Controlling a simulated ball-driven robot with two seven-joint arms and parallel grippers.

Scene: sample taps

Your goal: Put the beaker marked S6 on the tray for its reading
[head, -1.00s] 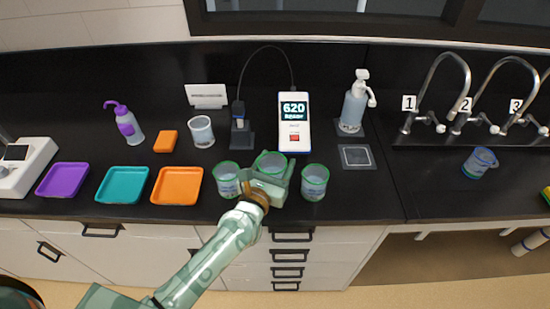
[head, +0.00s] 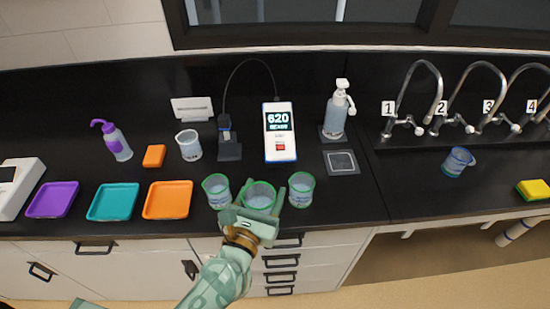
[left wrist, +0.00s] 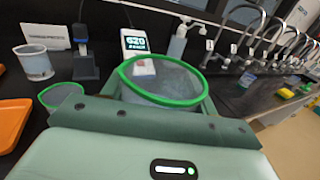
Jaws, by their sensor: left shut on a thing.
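My left gripper (head: 260,199) is shut on the middle green-rimmed beaker (head: 259,188), one finger on each side. In the left wrist view this beaker (left wrist: 165,83) is upright between the fingers; its lower part is hidden. I cannot tell whether its base touches the bench, and its mark is not readable. Two similar green-rimmed beakers stand beside it, one to the left (head: 216,191) and one to the right (head: 300,190); their marks are too small to read. A purple tray (head: 52,200), a teal tray (head: 113,202) and an orange tray (head: 168,200) lie empty to the left.
Behind stand a clear beaker (head: 188,145), an orange block (head: 154,156), a purple-topped bottle (head: 112,140), a probe stand (head: 229,150), a meter reading 620 (head: 279,132) and a pump bottle (head: 337,115). Numbered taps and a beaker with blue contents (head: 457,161) are at right.

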